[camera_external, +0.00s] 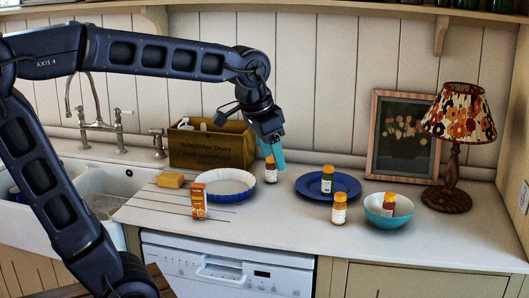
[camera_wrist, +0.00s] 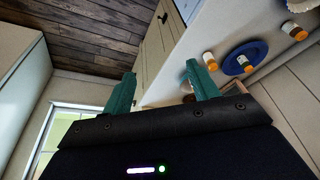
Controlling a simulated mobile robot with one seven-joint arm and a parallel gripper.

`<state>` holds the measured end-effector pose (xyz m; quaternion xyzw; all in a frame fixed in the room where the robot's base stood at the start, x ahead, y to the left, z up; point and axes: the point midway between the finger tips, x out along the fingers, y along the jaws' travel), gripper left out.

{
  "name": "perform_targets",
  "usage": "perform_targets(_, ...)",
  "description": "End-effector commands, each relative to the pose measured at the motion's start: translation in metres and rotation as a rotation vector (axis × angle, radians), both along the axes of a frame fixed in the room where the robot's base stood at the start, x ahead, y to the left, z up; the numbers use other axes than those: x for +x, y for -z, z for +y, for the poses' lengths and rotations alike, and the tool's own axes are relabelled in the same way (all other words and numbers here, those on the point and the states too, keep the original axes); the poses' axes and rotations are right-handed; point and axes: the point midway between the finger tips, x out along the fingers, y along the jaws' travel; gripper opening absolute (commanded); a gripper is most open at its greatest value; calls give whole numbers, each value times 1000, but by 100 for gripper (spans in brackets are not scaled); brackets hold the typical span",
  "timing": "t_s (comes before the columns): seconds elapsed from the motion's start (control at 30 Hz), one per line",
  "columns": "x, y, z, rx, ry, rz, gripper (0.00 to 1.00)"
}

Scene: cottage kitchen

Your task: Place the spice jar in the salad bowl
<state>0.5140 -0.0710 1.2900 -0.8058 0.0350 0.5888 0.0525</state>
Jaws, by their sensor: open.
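Several spice jars with orange lids are in view, and I cannot tell which one the task means. One jar (camera_external: 271,172) stands on the counter just below my gripper (camera_external: 271,152). Another jar (camera_external: 328,180) stands on the blue plate. A third jar (camera_external: 339,210) stands on the counter between the plate and the teal salad bowl (camera_external: 375,219). One more jar (camera_external: 389,205) is inside the bowl. My gripper is open, with teal fingers spread in the wrist view (camera_wrist: 161,88) and nothing between them. Jars show beyond the right finger there, one white-labelled (camera_wrist: 208,58).
The blue plate (camera_external: 350,190) lies right of my gripper. A white fluted dish (camera_external: 222,196), an orange carton (camera_external: 198,203), a sponge (camera_external: 170,180) and a wooden crate (camera_external: 212,148) are to the left. A lamp (camera_external: 457,165) and picture frame (camera_external: 400,137) stand behind the bowl. The front counter is mostly clear.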

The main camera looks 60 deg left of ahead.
Motion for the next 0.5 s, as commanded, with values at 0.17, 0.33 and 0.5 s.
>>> perform_targets(0.17, -57, 19, -4, -17, -43, -38, 59)
perform_targets(0.33, -101, 42, -7, -34, -82, -67, 59)
perform_targets(0.5, -127, 60, -8, -46, -108, -86, 59)
